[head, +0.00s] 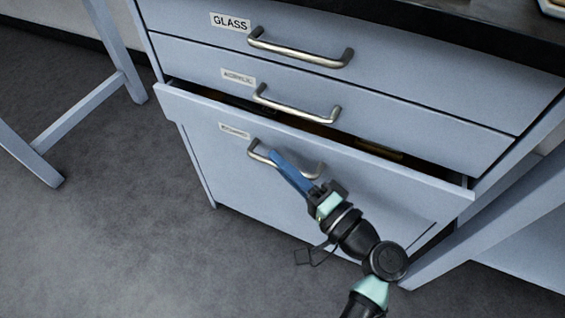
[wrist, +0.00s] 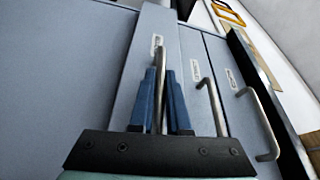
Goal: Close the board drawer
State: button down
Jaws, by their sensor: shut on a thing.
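The bottom drawer (head: 385,190) of the blue-grey cabinet is pulled out part way, with a dark gap along its top edge. Its label (head: 234,130) is too small to read in the head view. My gripper (head: 274,156) is at the metal handle (head: 318,171) of this drawer. In the wrist view my blue fingers (wrist: 161,76) lie on either side of the handle bar (wrist: 160,55) and are shut on it. The fingers hide part of the handle in the head view.
Above are two shut drawers, the acrylic drawer (head: 210,68) and the glass drawer (head: 180,20), with their own handles. A table leg (head: 115,50) stands at the left and a slanted frame (head: 490,225) at the right. Grey floor (head: 120,240) is clear at the left.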

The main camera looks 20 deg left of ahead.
aim_at(301, 156)
jog(key=shift+w, duration=0.1)
dwell(0.4)
jog(key=w+b, duration=0.1)
jog(key=w, duration=0.2)
jog(key=shift+d+f+b, duration=0.1)
jog(key=shift+f+b, duration=0.05)
jog(key=shift+b, duration=0.15)
jog(key=shift+w+r, duration=0.2)
jog(key=shift+w, duration=0.35)
jog(key=c, duration=0.9)
grip_release()
jog(key=shift+p+v, duration=1.95)
jog(key=shift+v, duration=4.55)
